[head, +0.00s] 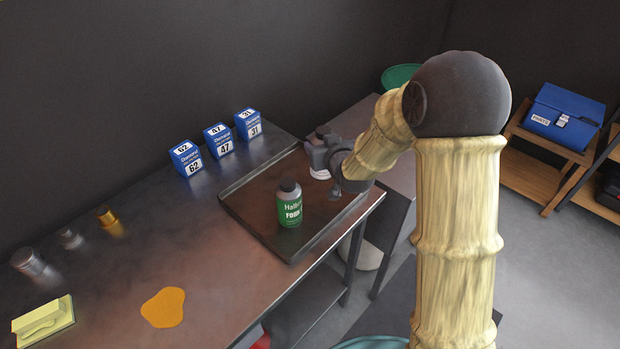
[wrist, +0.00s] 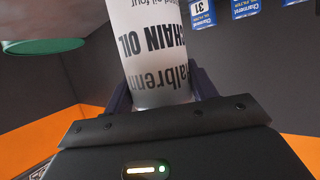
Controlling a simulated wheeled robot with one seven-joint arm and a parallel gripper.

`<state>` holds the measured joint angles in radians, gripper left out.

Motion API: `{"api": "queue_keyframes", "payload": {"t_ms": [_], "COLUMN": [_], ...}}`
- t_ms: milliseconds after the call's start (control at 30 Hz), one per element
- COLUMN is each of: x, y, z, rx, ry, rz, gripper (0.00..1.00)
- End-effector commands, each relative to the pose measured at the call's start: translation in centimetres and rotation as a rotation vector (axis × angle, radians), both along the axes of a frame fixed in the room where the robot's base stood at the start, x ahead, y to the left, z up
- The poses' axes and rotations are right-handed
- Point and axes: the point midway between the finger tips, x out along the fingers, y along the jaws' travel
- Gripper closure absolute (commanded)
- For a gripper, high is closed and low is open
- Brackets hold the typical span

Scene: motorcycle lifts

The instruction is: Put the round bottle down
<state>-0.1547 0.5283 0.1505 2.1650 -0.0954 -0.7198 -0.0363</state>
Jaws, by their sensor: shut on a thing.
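My gripper (head: 326,158) is at the far right part of a dark shallow tray (head: 256,235) on the metal bench. It is shut on a white round bottle (wrist: 158,45) labelled "CHAIN OIL", which fills the middle of the wrist view between the two fingers. A grey-capped bottle with a green label (head: 289,206) stands upright in the tray, left of and nearer than my gripper.
Three blue boxes (head: 219,140) stand along the bench's back. Small cans (head: 107,217), a yellow pad (head: 44,320) and an orange spill-like patch (head: 163,307) are on the left. A green round thing (head: 400,76) is behind. The tray's front-left part is bare.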

Motion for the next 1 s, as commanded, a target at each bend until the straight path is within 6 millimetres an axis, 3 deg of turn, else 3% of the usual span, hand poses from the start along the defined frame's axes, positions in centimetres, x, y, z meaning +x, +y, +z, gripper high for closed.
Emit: {"api": "queue_keyframes", "payload": {"t_ms": [200, 567, 900, 1000], "x": [0.0, 0.0, 0.0, 0.0], "y": [0.0, 0.0, 0.1, 0.1], "z": [-3.3, -3.7, -7.5, -7.7], "rx": [0.001, 0.001, 0.0, 0.0], "ry": [0.0, -0.002, 0.0, -0.003], "rz": [0.0, 0.0, 0.001, 0.0], "gripper": [0.77, 0.77, 0.77, 0.77]}}
